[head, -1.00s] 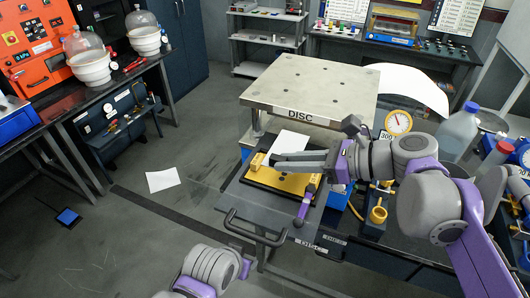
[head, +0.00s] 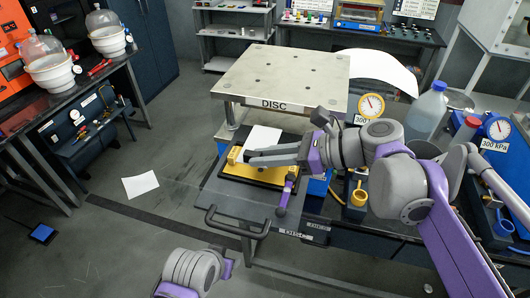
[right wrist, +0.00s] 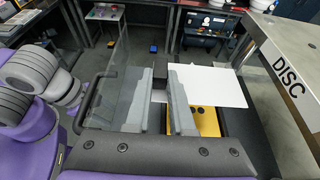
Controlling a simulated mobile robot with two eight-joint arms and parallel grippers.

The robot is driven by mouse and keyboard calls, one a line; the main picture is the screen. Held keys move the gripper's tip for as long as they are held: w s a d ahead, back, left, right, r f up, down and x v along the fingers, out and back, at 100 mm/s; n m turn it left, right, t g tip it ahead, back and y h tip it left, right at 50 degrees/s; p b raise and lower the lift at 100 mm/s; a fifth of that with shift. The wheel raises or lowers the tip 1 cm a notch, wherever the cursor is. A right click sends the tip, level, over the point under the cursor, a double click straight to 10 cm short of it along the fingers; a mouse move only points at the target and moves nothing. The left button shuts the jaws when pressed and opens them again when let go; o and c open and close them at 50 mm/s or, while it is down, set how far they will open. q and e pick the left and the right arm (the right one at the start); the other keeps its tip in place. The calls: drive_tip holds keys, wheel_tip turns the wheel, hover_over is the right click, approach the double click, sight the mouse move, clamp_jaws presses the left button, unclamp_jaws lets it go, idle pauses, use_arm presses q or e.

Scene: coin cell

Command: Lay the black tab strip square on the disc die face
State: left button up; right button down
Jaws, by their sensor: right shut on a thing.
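My right gripper (head: 247,157) reaches in from the right, low over a yellow plate (head: 262,173) in a dark frame under the press labelled DISC (head: 275,104). In the right wrist view its two grey fingers (right wrist: 164,98) stand close together with a narrow dark piece (right wrist: 158,88) between them, which looks like the black tab strip. The fingers hide most of it, and I cannot tell whether it touches the plate. The yellow plate (right wrist: 208,121) shows partly beside the right finger. Of my left arm only grey and purple links show at the bottom of the head view; its gripper is out of view.
A white sheet (head: 264,136) lies behind the fingers. A yellow block (head: 234,155) stands at the plate's left end, and a purple-handled tool (head: 286,190) at its right front. The press top overhangs the back. A tray handle (head: 238,227) projects at the front.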

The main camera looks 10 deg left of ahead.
wheel_tip(320, 180, down, 4)
drive_tip(key=shift+r+b, duration=0.1)
drive_tip(key=shift+b, duration=0.8)
use_arm(q)
wheel_tip(320, 180, down, 6)
drive_tip(key=s+b, duration=0.2)
drive_tip(key=shift+r, duration=0.15)
use_arm(e)
drive_tip(key=shift+f, duration=1.8)
drive_tip(key=shift+f, duration=0.35)
drive_tip(key=c, duration=0.7)
unclamp_jaws()
drive_tip(key=shift+r, duration=0.15)
drive_tip(key=shift+r+p, duration=1.85)
drive_tip(key=shift+r, duration=1.55)
use_arm(q)
drive_tip(key=r, duration=0.1)
drive_tip(key=w+r, duration=0.1)
drive_tip(key=r, duration=0.3)
drive_tip(key=shift+w, duration=0.4)
